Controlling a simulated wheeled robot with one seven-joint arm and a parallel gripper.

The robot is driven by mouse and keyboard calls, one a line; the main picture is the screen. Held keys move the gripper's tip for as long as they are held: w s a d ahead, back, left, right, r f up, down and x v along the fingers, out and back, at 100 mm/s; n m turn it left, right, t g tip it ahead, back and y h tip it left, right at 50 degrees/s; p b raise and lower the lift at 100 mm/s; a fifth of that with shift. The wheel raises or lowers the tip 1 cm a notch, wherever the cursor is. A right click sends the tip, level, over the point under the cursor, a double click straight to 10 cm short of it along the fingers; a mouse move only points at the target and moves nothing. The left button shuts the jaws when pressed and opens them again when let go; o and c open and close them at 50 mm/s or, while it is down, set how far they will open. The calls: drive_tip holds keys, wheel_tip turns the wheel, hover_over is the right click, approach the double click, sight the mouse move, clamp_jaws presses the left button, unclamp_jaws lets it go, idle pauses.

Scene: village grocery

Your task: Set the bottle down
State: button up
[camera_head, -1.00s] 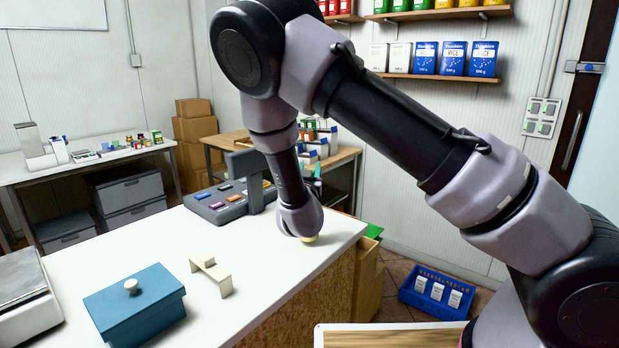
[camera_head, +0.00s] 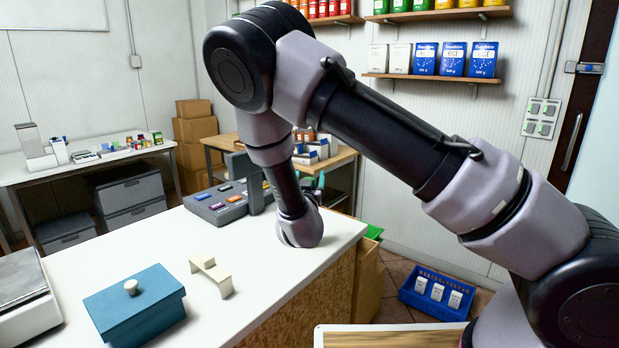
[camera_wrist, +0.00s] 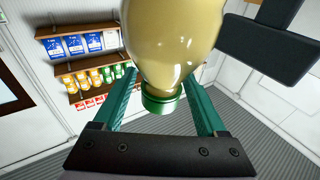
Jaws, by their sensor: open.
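The bottle (camera_wrist: 172,42), pale yellow with a green cap, fills the upper middle of the wrist view. That view is upside down, so the bottle looks upright with its cap up. My gripper (camera_wrist: 163,82) is open, its two green fingers on either side of the bottle's neck and cap. I cannot tell whether a finger touches it. In the camera_head view my wrist is low over the right end of the white counter (camera_head: 245,262) and hides the bottle. The bottle's base is out of sight, so its contact with the counter is not visible.
A dark grey till (camera_head: 220,203) stands behind my wrist. A cream bridge-shaped piece (camera_head: 211,276) and a blue lidded box (camera_head: 136,308) are on the counter at the left, beside a scale (camera_head: 27,290). The counter between these and my wrist is clear.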

drive_tip(key=s+f, duration=0.1)
drive_tip(key=s, duration=1)
drive_tip(key=shift+a+f, duration=0.35)
drive_tip(key=shift+a, duration=0.05)
drive_tip(key=shift+s, duration=0.2)
